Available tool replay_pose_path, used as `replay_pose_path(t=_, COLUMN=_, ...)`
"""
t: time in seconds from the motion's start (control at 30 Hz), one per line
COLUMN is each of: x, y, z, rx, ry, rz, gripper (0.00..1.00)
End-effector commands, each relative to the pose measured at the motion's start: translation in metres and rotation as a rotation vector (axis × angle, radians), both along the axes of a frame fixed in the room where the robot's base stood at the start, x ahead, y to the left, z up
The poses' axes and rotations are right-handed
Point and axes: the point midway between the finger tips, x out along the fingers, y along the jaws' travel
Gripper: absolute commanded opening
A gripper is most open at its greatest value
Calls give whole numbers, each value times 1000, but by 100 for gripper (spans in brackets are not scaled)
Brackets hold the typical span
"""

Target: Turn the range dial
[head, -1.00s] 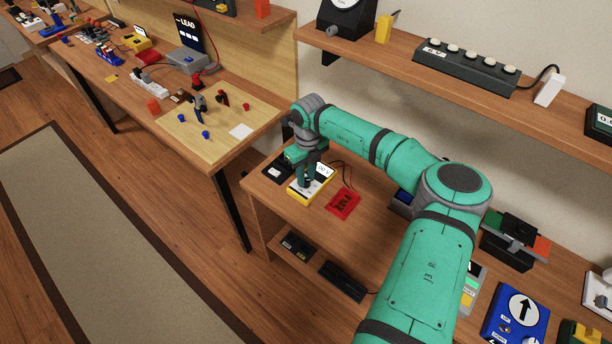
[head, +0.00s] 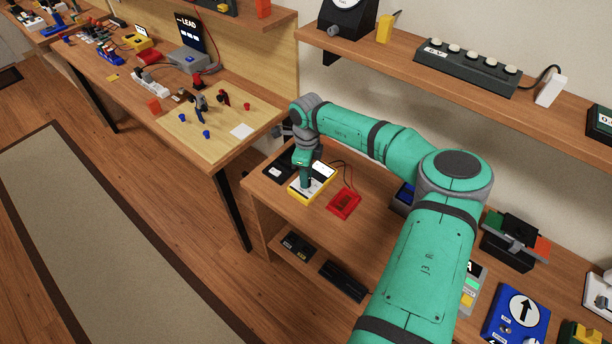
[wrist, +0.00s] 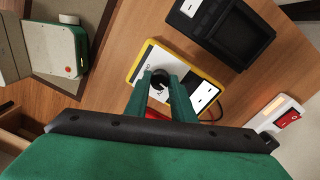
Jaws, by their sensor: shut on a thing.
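A yellow-edged multimeter (head: 322,172) with a pale face lies on the right-hand desk. In the wrist view the multimeter (wrist: 190,62) shows a white display and a black round range dial (wrist: 160,79). My gripper (wrist: 160,84) points down at the meter with its two green fingers on either side of the dial, shut on it. In the head view my gripper (head: 305,185) stands over the meter's face, and the dial is hidden behind it. The fingers also cover part of the dial's markings.
A black device (head: 277,170) sits close left of the meter. A red box (head: 344,204) lies close to its right, with leads running nearby. A white switch strip (wrist: 284,115) shows in the wrist view. Bare desk (head: 372,232) lies right of the red box.

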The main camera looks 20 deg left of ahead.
Motion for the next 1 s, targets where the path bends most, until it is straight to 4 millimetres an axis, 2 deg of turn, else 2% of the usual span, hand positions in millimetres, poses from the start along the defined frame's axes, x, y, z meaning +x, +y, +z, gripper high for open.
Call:
replay_pose_path(t=0.43, x=0, y=0, z=0, rx=0, ry=0, rz=10, gripper=0)
replay_pose_path(t=0.47, x=0, y=0, z=0, rx=0, ry=0, rz=10, gripper=25)
replay_pose_path(t=0.53, x=0, y=0, z=0, rx=0, ry=0, rz=10, gripper=41)
replay_pose_path(t=0.87, x=0, y=0, z=2, rx=0, ry=0, rz=10, gripper=41)
replay_pose_path(t=1.0, x=1, y=0, z=14, rx=0, ry=-1, rz=9, gripper=41)
